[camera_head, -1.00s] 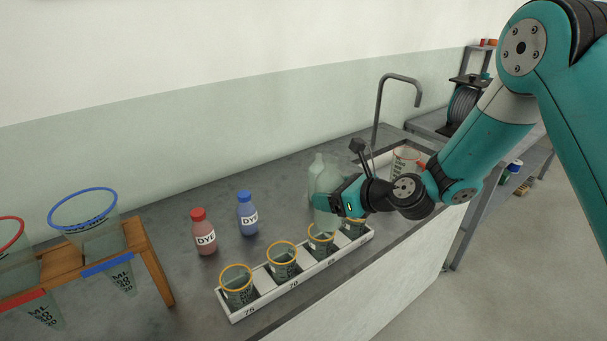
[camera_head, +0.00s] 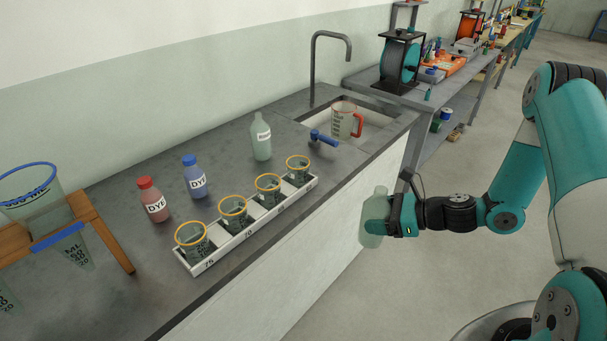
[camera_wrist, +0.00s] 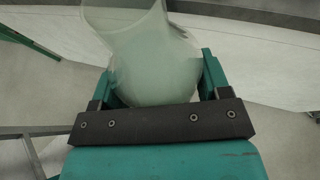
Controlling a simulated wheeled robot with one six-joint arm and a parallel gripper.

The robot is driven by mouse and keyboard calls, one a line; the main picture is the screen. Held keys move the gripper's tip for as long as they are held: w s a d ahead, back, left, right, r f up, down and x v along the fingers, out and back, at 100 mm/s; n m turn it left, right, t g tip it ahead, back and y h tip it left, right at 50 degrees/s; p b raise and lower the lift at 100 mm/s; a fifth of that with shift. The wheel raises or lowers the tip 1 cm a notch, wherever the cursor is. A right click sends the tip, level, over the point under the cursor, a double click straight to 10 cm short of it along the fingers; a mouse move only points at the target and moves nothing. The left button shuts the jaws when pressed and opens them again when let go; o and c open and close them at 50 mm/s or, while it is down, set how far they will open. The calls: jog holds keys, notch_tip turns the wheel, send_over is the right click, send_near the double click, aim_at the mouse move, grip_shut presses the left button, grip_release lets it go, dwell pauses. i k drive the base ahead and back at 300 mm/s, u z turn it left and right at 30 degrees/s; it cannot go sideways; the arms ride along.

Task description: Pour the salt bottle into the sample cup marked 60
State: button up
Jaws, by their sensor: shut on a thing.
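My gripper (camera_head: 386,214) is shut on a pale green translucent bottle (camera_head: 374,222), held upright off the bench's front side, over the floor. Its label is not visible, so I cannot read what it is. The wrist view shows the bottle (camera_wrist: 155,65) between the fingers. Several sample cups with orange rims stand in a white rack on the bench. The rack (camera_head: 225,250) reads 75 at its near left end and 70 after it. The marks further right, by the cups (camera_head: 268,188) and (camera_head: 298,170), are too small to read surely.
Another pale green bottle (camera_head: 261,138) with a label stands behind the rack. Red (camera_head: 153,200) and blue (camera_head: 195,178) dye bottles stand left of it. A wooden stand (camera_head: 110,228) holds a blue-rimmed funnel-like vessel.

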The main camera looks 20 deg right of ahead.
aim_at(297, 166)
jog(key=u, duration=0.15)
jog(key=k, duration=0.25)
jog(key=z, duration=0.95)
jog(key=i, duration=1.2)
jog(key=u, duration=0.65)
